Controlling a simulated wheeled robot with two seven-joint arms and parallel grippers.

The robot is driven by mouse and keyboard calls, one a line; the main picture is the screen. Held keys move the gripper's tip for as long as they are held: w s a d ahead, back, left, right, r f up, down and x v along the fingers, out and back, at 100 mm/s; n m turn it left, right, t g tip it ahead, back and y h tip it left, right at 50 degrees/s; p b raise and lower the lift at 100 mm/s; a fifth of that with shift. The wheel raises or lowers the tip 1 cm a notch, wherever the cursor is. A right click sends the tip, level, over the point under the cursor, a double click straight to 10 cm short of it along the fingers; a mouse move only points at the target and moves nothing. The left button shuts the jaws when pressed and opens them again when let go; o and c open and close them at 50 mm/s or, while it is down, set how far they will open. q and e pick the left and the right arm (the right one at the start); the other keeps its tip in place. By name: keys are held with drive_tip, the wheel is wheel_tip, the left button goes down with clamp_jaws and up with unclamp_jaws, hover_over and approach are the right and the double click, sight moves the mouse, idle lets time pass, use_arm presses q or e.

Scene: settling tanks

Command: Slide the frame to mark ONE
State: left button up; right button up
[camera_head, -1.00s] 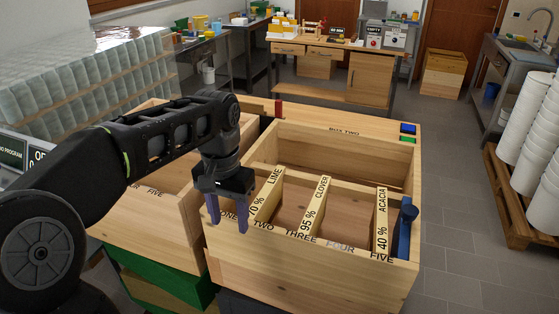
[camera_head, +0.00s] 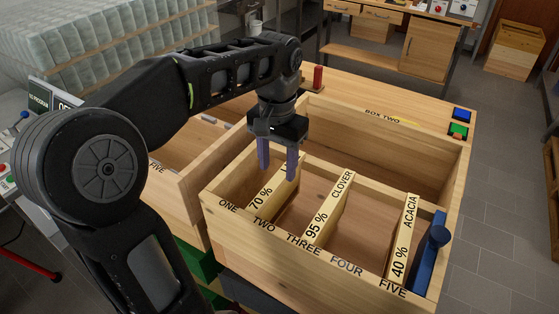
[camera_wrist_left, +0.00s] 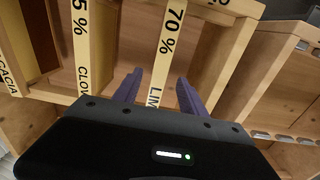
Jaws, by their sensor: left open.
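The wooden box labelled BOX TWO (camera_head: 290,265) holds three frames. The frame marked 70 % (camera_head: 261,197) has its near end by mark TWO (camera_head: 264,224). The 95 % CLOVER frame (camera_head: 329,208) is by THREE, and the 40 % ACACIA frame (camera_head: 404,240) is by FIVE. Mark ONE (camera_head: 228,208) is at the left end of the front rim. My left gripper (camera_head: 278,174) is open over the 70 % frame. In the left wrist view, the 70 % LIME frame (camera_wrist_left: 167,50) shows between its fingers (camera_wrist_left: 157,86). Contact cannot be told.
A second box (camera_head: 188,185) with a FIVE label stands close on the left. A blue tool (camera_head: 430,258) stands at the box's right front corner. A red post (camera_head: 318,77) and blue and green blocks (camera_head: 459,122) are at the back.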

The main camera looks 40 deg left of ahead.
sight(277, 188)
use_arm(q)
drive_tip(key=shift+f+p, duration=0.45)
drive_tip(key=shift+f, duration=3.45)
clamp_jaws()
drive_tip(key=shift+a, duration=0.1)
drive_tip(key=a, duration=0.4)
drive_tip(key=shift+s+p, duration=0.2)
drive_tip(key=shift+p, duration=0.2)
drive_tip(key=shift+d, duration=0.1)
